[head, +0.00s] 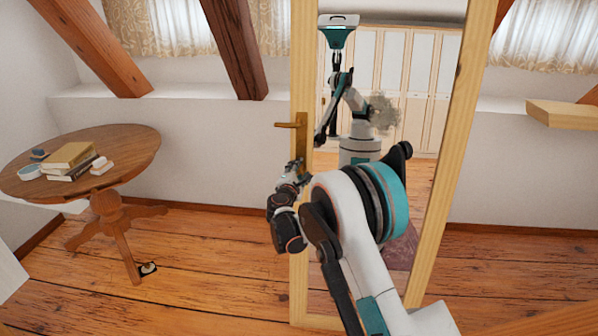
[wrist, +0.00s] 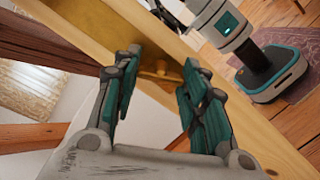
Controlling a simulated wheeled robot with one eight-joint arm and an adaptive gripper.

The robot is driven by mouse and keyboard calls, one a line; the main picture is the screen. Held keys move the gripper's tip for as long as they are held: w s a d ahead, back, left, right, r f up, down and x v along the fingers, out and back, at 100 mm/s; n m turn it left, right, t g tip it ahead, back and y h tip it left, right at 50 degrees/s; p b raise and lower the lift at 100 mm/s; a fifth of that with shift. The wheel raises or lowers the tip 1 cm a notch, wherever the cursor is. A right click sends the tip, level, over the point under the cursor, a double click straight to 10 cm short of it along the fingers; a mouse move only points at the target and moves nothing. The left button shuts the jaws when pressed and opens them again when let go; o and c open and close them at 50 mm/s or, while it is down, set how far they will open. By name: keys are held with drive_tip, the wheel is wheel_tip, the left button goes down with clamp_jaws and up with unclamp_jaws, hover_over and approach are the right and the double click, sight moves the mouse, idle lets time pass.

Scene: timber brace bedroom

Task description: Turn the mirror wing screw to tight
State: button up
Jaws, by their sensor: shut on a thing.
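The tall mirror (head: 440,200) stands upright in a light wooden frame, with a brass plate and lever (head: 293,123) on its left post. My gripper (head: 299,168) is at that post, just below the lever. In the wrist view my gripper (wrist: 158,80) has its two teal-padded fingers around a small brass-coloured wing screw (wrist: 160,69) on the frame, and is shut on it. The fingers partly hide the screw, so its exact angle cannot be told. In the head view my gripper hides the screw.
A round wooden table (head: 130,150) with books (head: 70,158) and small items stands at the left. A small dark-based object (head: 148,268) lies on the floor by it. A wooden shelf (head: 565,115) juts out at the right.

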drive_tip(key=m+g+p, duration=0.1)
drive_tip(key=m, duration=1.5)
drive_tip(key=shift+d+g+y+p, duration=0.1)
drive_tip(key=shift+g+y+p, duration=0.2)
drive_tip(key=shift+y+p, duration=0.1)
drive_tip(key=shift+m+y, duration=0.4)
drive_tip(key=shift+m, duration=1.7)
drive_tip(key=o, duration=1.1)
drive_tip(key=shift+c, duration=0.2)
drive_tip(key=shift+r, duration=0.1)
